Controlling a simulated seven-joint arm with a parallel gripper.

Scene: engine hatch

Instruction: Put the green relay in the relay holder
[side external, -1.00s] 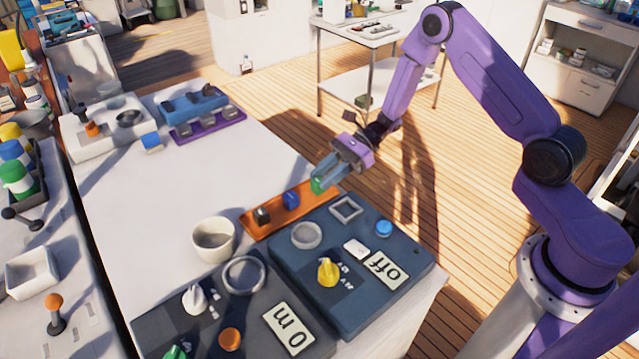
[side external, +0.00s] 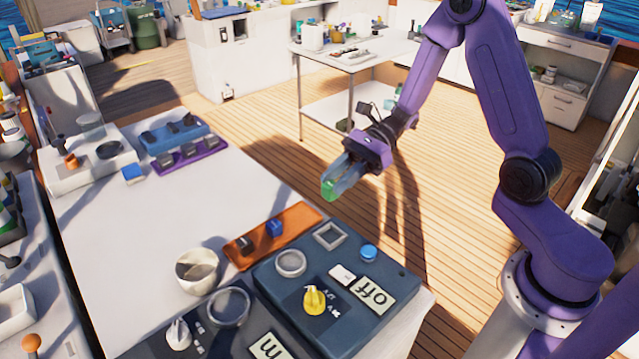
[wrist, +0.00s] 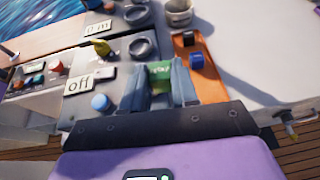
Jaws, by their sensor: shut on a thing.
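My gripper (side external: 334,181) is shut on the green relay (side external: 328,190) and holds it in the air, above and beyond the orange tray. The wrist view also shows the green relay (wrist: 159,75) between the fingertips. A square grey frame (side external: 329,236) on the dark panel is empty and looks like the relay holder; I cannot be sure that it is. The relay is apart from this frame. In the wrist view the fingers cover much of the panel there.
The orange tray (side external: 297,221) holds a black relay (side external: 244,244) and a blue relay (side external: 275,228). The dark panel (side external: 388,316) carries a round ring (side external: 290,263), a yellow knob (side external: 314,298) and a blue button (side external: 369,252). A white cup (side external: 197,270) stands left. The white table (side external: 150,235) has free room.

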